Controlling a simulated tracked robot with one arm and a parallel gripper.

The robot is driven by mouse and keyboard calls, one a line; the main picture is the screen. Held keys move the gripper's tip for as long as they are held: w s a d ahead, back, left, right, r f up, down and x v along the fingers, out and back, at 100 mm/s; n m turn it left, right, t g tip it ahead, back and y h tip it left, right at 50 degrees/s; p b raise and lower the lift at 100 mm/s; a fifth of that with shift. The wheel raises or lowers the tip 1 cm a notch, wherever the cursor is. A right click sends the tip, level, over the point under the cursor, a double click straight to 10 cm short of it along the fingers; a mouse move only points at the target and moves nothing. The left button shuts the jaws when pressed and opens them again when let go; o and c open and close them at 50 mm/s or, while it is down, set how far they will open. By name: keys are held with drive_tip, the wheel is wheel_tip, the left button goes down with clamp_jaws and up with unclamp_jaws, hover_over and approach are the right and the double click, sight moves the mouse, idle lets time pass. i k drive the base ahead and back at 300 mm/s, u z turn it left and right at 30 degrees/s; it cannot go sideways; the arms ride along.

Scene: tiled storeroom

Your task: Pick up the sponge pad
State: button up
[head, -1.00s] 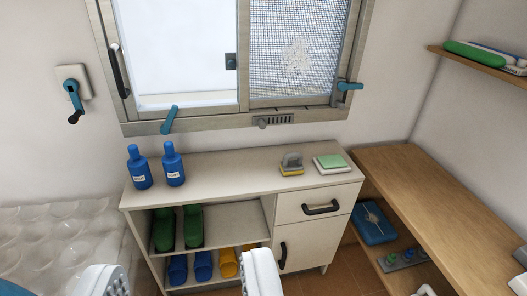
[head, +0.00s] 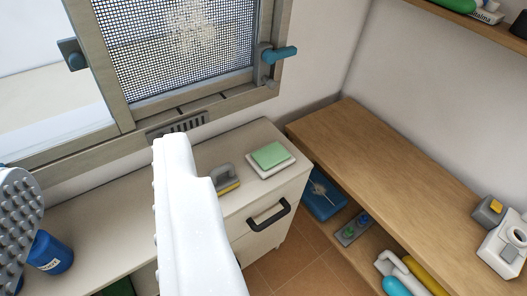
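A flat light-green pad (head: 270,154), which looks like the sponge pad, lies on a thin white dish (head: 284,168) at the right end of the cream cabinet top. A grey-handled scrubber with a yellow base (head: 226,180) sits just left of it. My gripper (head: 95,178) is open and empty. Its grey studded finger is at the left edge and its white finger is in the middle of the picture. The white finger appears just left of the scrubber and hides part of the cabinet top. The green pad is in full view, apart from the fingers.
A blue bottle (head: 51,253) stands on the cabinet at left, partly hidden. The window frame (head: 118,125) with a teal handle (head: 281,53) rises behind. A wooden bench (head: 400,165) is at right, largely clear, with a white device (head: 503,245) on it. A wall shelf (head: 480,25) is above.

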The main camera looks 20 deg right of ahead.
sight(224, 179)
drive_tip(key=z, duration=0.45)
drive_tip(key=i, duration=0.8)
drive_tip(key=z, duration=0.85)
drive_tip(key=i, duration=0.5)
drive_tip(key=u, duration=0.3)
drive_tip(key=k, duration=0.5)
drive_tip(key=z, duration=0.1)
